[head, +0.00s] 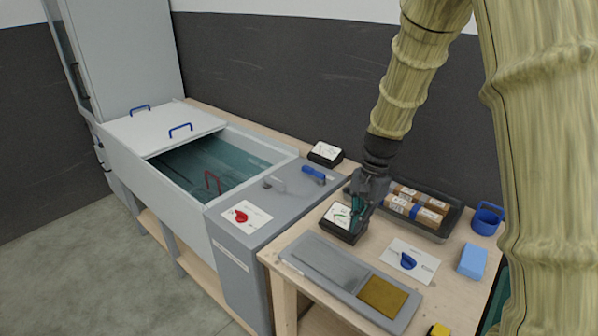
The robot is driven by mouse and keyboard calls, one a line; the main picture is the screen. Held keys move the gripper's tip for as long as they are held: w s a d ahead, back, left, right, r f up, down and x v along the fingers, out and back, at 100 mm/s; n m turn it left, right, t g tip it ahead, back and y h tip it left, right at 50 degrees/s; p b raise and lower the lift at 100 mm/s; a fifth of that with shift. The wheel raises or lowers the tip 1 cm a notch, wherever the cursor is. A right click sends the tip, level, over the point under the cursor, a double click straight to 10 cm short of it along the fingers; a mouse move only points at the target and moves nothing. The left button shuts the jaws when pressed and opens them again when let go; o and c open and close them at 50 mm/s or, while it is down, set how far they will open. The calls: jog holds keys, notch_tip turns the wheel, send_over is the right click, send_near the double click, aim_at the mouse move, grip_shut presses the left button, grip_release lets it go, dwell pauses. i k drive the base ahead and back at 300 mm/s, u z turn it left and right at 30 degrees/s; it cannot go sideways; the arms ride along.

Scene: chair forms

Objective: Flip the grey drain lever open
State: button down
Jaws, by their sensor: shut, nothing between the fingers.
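A small grey lever (275,183), which looks like the drain lever, sits on the grey top panel (262,205) beside the water tank. Its exact position, open or closed, is too small to tell. A blue lever (313,173) is just to its right on the same panel. My gripper (354,228) is shut and empty, pointing down to the right of the panel. It is apart from the grey lever, over or beside a black box with a white top and green mark (337,214). I cannot tell whether it touches that box.
The tank (222,165) is partly covered by a white lid (150,128). A red knob (241,216) is on the panel's near side. A black box (325,153) stands behind. The wooden table holds a parcel tray (455,222), blue mug (487,218) and blue sponge (472,261).

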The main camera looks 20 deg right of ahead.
aim_at(277, 184)
jog(key=u, duration=0.05)
jog(key=i, duration=1.4)
